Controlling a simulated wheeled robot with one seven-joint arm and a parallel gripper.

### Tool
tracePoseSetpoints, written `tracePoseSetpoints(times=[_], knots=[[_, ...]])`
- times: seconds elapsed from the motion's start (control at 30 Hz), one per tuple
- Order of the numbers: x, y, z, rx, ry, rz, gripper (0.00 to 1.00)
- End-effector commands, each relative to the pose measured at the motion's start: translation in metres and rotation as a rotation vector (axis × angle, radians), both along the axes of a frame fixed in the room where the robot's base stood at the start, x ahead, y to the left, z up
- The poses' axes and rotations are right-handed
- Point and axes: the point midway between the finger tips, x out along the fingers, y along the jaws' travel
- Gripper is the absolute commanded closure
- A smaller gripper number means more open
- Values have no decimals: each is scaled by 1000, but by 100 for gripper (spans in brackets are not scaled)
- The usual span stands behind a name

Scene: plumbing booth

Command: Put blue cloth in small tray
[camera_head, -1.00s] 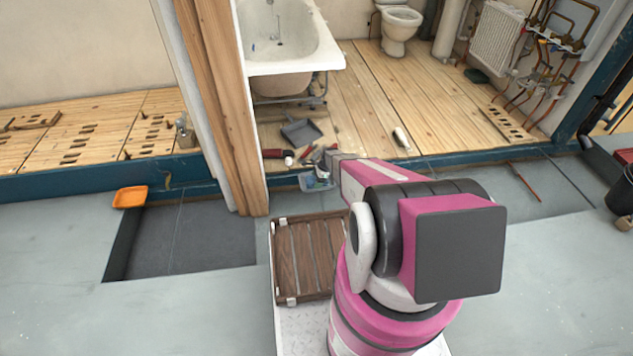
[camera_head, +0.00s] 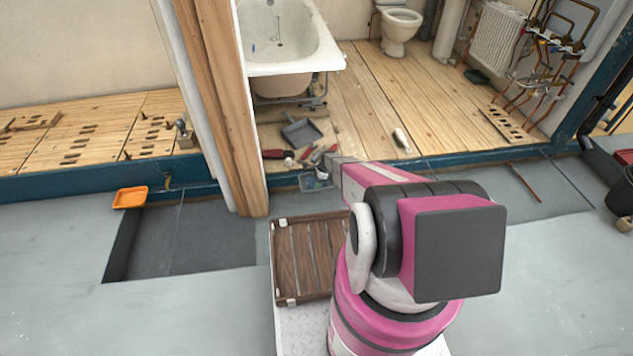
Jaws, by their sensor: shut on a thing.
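My gripper (camera_head: 322,174) is at the end of my outstretched arm, near the blue edge of the raised wooden floor. It is small and partly hidden by my own wrist. It appears shut on the blue cloth (camera_head: 319,181), of which only a small blue patch shows. A small grey-blue tray (camera_head: 309,188) lies right below and around that patch; I cannot tell whether the cloth touches it. An orange tray (camera_head: 130,197) sits at the left, near the dark floor recess, well apart from my gripper.
A grey dustpan (camera_head: 301,132), a red-handled tool (camera_head: 275,154) and other small tools lie on the boards behind my gripper. A wooden post (camera_head: 232,120) stands to its left. A slatted brown crate (camera_head: 308,262) is nearer me. The grey floor at right is mostly clear.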

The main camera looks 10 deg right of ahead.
Motion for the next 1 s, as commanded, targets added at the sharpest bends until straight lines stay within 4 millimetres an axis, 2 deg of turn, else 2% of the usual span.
tracePoseSetpoints(times=[0.23,0.27,0.3,0.67,0.87,1.0], knots=[[0,0,-3,0,0,0,45],[0,0,-2,0,0,0,19],[0,0,-2,0,0,0,15],[-1,0,1,0,0,0,15],[-1,-6,19,0,-1,0,15],[-1,-15,40,0,-1,-2,15]])
